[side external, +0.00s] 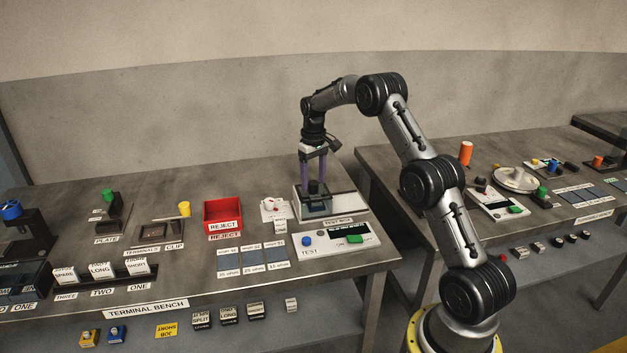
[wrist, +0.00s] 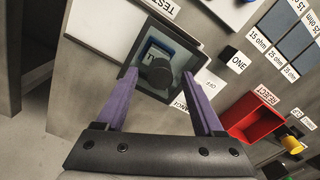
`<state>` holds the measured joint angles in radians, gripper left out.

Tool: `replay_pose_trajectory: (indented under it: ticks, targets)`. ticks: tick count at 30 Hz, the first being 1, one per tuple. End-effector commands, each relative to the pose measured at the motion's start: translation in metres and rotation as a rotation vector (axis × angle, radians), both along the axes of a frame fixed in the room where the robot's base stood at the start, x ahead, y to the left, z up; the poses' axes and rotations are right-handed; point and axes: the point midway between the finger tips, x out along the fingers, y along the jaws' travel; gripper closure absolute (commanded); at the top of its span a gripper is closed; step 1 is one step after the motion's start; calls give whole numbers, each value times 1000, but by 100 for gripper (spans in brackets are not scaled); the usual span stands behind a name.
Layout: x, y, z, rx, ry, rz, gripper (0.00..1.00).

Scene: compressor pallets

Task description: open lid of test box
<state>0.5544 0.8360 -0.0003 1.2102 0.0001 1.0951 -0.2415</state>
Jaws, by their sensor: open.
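The test box (side external: 312,208) stands near the back right of the terminal bench, by its TEST BOX label. Its see-through lid (wrist: 178,92) appears to lie over the box, with a blue item showing beneath. A dark round knob (wrist: 157,73) rises from the lid; it also shows in the side view (side external: 314,187). My gripper (side external: 313,183) points down over the box with its purple fingers apart. In the wrist view the fingertips (wrist: 159,74) are on either side of the knob, with gaps showing. I cannot tell whether they touch the lid.
A pale flat panel (side external: 342,205) adjoins the box on the right. The TEST unit (side external: 322,243) with blue and green buttons is in front. The red REJECT bin (side external: 223,214) and small labelled cards (side external: 272,208) are to the left. Another bench (side external: 390,165) stands to the right.

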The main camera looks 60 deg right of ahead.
Motion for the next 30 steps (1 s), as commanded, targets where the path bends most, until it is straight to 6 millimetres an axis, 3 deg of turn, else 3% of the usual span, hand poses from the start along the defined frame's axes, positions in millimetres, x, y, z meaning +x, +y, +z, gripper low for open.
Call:
replay_pose_trajectory:
  ticks: [10,21,30]
  targets:
    - [0,0,-4,0,1,0,32]
    - [0,0,-3,0,0,0,99]
    - [0,0,-3,0,0,0,100]
